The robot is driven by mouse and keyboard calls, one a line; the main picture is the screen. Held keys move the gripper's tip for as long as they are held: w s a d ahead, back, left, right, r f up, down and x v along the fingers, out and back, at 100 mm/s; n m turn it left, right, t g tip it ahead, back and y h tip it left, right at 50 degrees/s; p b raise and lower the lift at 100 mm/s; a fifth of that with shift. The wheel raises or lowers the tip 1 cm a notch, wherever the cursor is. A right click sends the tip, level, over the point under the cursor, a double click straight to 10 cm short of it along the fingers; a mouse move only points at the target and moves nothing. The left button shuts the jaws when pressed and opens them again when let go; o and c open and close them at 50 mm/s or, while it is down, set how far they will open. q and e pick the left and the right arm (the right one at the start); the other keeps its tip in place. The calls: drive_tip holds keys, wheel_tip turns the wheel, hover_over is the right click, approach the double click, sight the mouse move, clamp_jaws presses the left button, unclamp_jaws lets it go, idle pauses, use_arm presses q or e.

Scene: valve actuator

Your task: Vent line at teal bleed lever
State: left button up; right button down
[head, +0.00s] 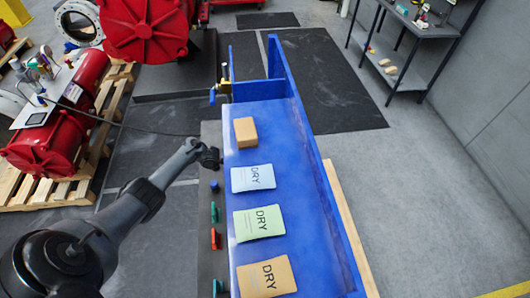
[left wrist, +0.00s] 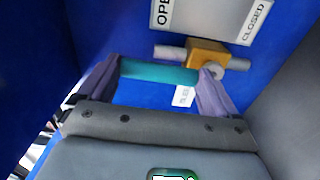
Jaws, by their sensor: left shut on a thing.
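The teal bleed lever (left wrist: 160,72) lies crosswise between the two fingers of my left gripper (left wrist: 158,76) in the left wrist view. The fingers are shut on it, one at each end. The lever sits beside a brass valve body (left wrist: 205,54) with grey pipe stubs, mounted on a blue surface. In the head view my left gripper (head: 210,158) is at the left edge of the blue bench (head: 318,165), and it hides the lever there. My right gripper is in neither view.
A plate marked OPEN and CLOSED (left wrist: 208,16) is above the valve. Other coloured handles, including a red one (head: 214,238), line the bench's left side. A cardboard box (head: 245,131) and several DRY packets (head: 259,222) lie on the bench. Red actuators (head: 60,135) stand left.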

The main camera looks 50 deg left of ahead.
use_arm(q)
drive_tip(key=o, duration=1.2)
drive_tip(key=shift+c, duration=0.2)
drive_tip(key=v, duration=1.1)
drive_tip(key=shift+b, duration=0.45)
